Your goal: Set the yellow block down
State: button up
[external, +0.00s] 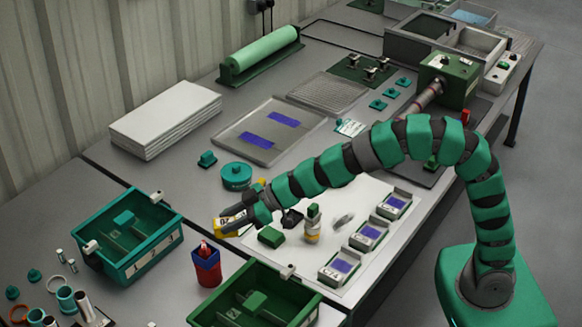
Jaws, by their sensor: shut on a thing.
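My gripper (243,210) is at the left end of my green segmented arm, near the left edge of a white mat on the bench. It is shut on the yellow block (229,225), which has a dark mark on it. The dark fingers cover part of the block. From this angle I cannot tell whether the block touches the surface below.
A green block (271,237) and a small upright bottle (312,225) stand right of my gripper. Small trays (341,268) line the mat's right side. A teal bin (152,253), a red-and-blue cup (207,268) and a green bin (232,306) stand nearby.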

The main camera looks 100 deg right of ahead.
jog(key=shift+s+a+r+n+y, duration=0.1)
jog(key=shift+a+r+n+y, duration=0.15)
jog(key=shift+a, duration=0.15)
jog(key=shift+s+a+r+n+y, duration=0.15)
jog(key=shift+a+n, duration=0.1)
jog(key=shift+a, duration=0.15)
jog(key=shift+s+a+r+n+y, duration=0.1)
jog(key=shift+a+r+n+y, duration=0.2)
jog(key=shift+r+n+y, duration=0.3)
jog(key=shift+s+a+r+n+y, duration=0.1)
jog(key=shift+a+r+n+y, duration=0.15)
jog(key=shift+r+n+y, duration=0.3)
jog(key=n+g+y+b, duration=0.1)
jog(key=n+g+y, duration=0.1)
jog(key=n+y, duration=0.2)
send_near(234, 218)
jog(key=w+d+f, duration=0.1)
jog(key=d+f, duration=0.3)
jog(key=f, duration=0.1)
jog(key=s+d+f+n+g+y, duration=0.15)
jog(key=s+d+f, duration=0.45)
jog(key=s+d, duration=0.7)
notch_tip(234, 218, down, 10)
jog(key=b, duration=0.4)
jog(key=shift+w, duration=0.1)
